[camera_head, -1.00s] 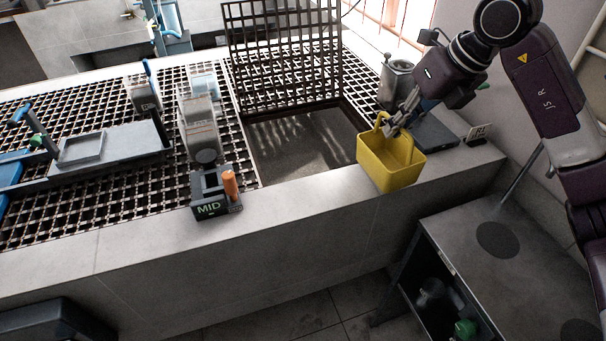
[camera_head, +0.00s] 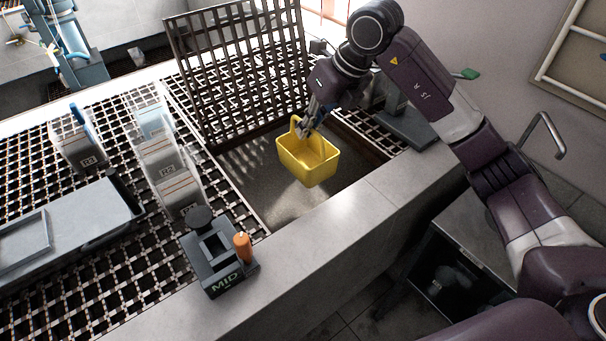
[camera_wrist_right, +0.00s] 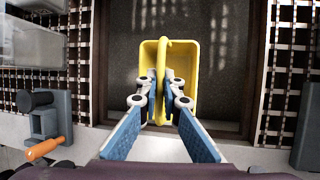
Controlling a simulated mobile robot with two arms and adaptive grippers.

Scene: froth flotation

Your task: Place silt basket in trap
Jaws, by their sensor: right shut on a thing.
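The yellow silt basket (camera_head: 308,163) hangs upright from its handle, over the open trap (camera_head: 262,190) in the grated bench. My right gripper (camera_head: 306,130) is shut on the basket's handle. In the right wrist view the gripper's fingers (camera_wrist_right: 161,92) close on the handle across the middle of the basket (camera_wrist_right: 185,60), and the trap floor (camera_wrist_right: 220,35) shows around it. The basket looks empty. I cannot tell its exact height above the trap floor. My left gripper is not in view.
The raised grate (camera_head: 238,70) stands open behind the trap. A grey MID-labelled block with an orange handle (camera_head: 215,262) sits at the trap's left front. R-labelled holders (camera_head: 170,170) stand to the left. The stone ledge (camera_head: 330,225) runs along the front.

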